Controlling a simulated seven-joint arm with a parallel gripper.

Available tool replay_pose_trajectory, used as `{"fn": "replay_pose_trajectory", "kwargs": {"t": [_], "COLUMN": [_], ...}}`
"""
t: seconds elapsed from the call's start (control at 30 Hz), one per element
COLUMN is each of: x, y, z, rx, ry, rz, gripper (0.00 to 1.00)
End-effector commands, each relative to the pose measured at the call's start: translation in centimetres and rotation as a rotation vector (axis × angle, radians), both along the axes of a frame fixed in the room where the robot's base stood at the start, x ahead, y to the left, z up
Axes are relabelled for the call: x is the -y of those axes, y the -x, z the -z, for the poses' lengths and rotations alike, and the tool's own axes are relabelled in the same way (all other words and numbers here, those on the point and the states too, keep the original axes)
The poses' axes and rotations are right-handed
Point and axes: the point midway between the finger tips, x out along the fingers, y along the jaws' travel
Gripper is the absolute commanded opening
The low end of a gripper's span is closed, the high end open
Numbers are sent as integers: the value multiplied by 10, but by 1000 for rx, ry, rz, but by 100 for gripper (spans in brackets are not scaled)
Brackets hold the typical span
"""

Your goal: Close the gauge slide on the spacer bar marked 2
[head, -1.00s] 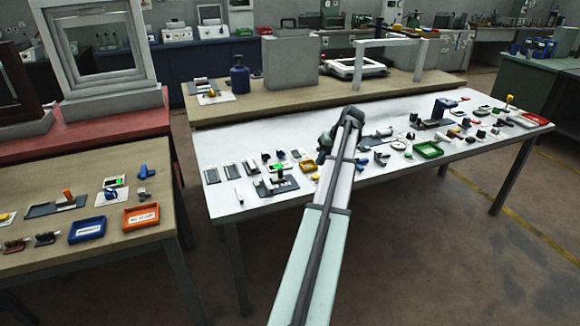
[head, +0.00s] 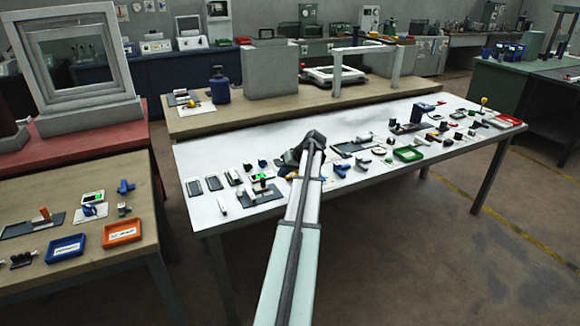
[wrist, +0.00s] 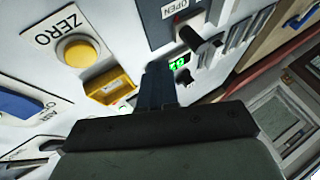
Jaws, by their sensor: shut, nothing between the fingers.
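A gauge with a dark base plate (head: 258,194) and an upright handle stands at the left part of the white table. In the wrist view its plate (wrist: 168,14) carries the word OPEN, and a black handle (wrist: 203,43) rises from it. A small green-lit display (wrist: 180,62) is next to it. My gripper (wrist: 158,84) is shut and empty, above the table, with the handle and display just beyond its tips. In the head view my arm partly hides my gripper (head: 289,162). I cannot make out a spacer bar marked 2.
A yellow ZERO button (wrist: 78,49) and a yellow box (wrist: 111,87) lie to the left in the wrist view. Dark flat plates (head: 214,183) lie left of the gauge. A green tray (head: 408,154) and several small parts crowd the table's right side.

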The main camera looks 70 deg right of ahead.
Motion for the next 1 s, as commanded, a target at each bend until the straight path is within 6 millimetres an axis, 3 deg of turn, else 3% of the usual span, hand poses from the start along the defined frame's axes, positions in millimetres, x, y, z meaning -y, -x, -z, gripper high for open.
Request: {"fn": "replay_pose_trajectory", "kwargs": {"t": [0.07,0.33,0.87,1.0], "x": [0,-19,-22,-32], "y": [-9,-34,-40,-48], "z": [11,8,8,8], "rx": [-1,0,0,-1], "ry": [-2,-1,0,1], "rz": [-1,-2,0,-2], "gripper": [0,0,0,0]}}
